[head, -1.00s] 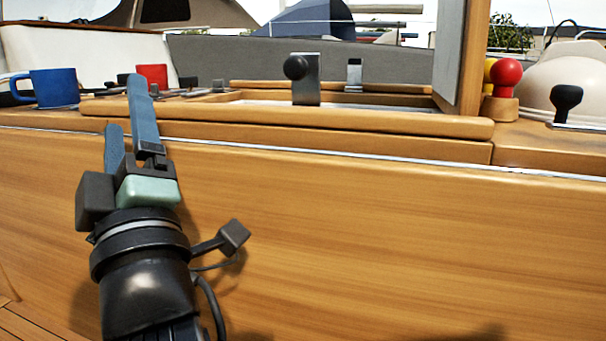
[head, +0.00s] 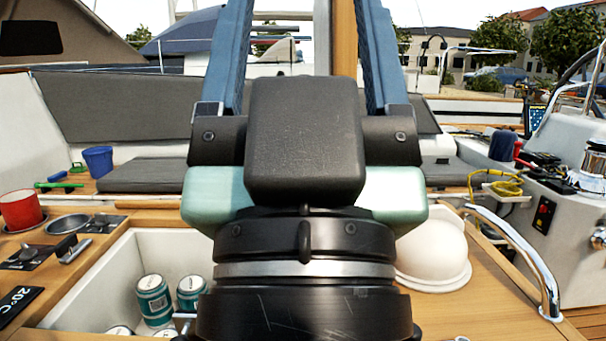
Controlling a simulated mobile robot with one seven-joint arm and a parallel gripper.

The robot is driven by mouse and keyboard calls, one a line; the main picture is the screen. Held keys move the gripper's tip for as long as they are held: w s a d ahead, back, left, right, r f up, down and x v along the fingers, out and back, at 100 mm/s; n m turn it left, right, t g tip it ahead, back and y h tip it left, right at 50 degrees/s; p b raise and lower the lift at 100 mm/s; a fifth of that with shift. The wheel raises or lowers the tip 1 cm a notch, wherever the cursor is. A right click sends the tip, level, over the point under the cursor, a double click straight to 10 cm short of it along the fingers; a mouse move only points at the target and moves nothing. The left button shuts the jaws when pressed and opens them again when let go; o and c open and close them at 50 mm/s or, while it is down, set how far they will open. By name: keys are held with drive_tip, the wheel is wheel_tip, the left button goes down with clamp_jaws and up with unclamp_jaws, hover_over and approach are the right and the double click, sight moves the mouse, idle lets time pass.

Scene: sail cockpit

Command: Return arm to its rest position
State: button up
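My gripper (head: 303,20) fills the middle of the head view, raised upright and pointing up. Its two blue fingers stand wide apart, with nothing between them but background. The finger ends run out of the top of the picture. The black and pale green gripper body (head: 305,140) and the wrist below it hide the centre of the scene. The gripper touches nothing that I can see.
An open white locker (head: 100,288) holds several cans (head: 153,300) below left. A red mug (head: 20,210), metal bowl (head: 68,224) and blue bucket (head: 98,161) stand left. A white dome (head: 435,255) and steel rail (head: 515,255) are right.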

wheel_tip(320, 180, up, 22)
drive_tip(key=p, duration=2)
drive_tip(key=shift+r, duration=0.25)
